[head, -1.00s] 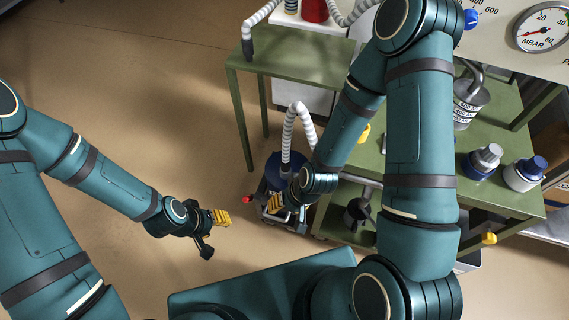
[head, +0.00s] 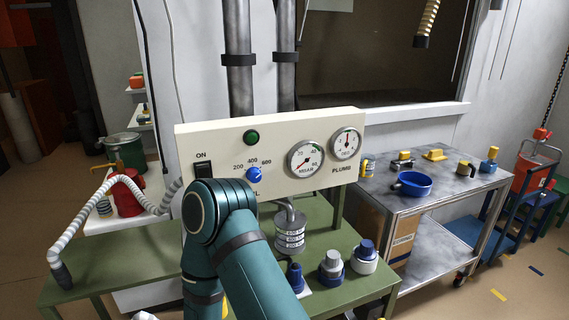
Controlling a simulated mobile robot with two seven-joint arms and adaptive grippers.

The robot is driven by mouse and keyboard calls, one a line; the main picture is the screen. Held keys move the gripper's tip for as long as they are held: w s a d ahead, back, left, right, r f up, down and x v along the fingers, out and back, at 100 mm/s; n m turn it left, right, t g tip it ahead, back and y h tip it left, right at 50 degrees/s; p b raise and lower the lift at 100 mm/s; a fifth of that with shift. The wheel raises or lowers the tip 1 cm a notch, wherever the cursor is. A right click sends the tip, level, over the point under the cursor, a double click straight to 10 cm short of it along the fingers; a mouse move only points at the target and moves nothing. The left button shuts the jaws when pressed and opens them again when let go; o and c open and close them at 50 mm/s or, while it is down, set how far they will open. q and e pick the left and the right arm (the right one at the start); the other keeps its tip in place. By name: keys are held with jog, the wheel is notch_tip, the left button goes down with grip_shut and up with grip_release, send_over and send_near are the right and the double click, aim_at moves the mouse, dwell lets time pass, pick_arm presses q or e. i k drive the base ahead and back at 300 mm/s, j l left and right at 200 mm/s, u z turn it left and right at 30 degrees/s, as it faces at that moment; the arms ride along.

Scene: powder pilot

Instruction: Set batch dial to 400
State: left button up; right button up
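The blue batch dial (head: 254,175) sits on the cream control panel (head: 215,142), with the marks 200, 400 and 600 printed around its upper side. Its pointer is too small to read surely. My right arm rises from the bottom in front of the panel's lower left part, with its elbow just below and left of the dial and hiding some lettering. Neither of my grippers shows in the head view.
The panel also carries a black ON switch (head: 203,169), a green button (head: 251,137) and two gauges. A metal cart (head: 432,205) stands right.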

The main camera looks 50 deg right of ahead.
aim_at(254, 175)
jog(key=z, duration=1.7)
jog(key=l, duration=0.1)
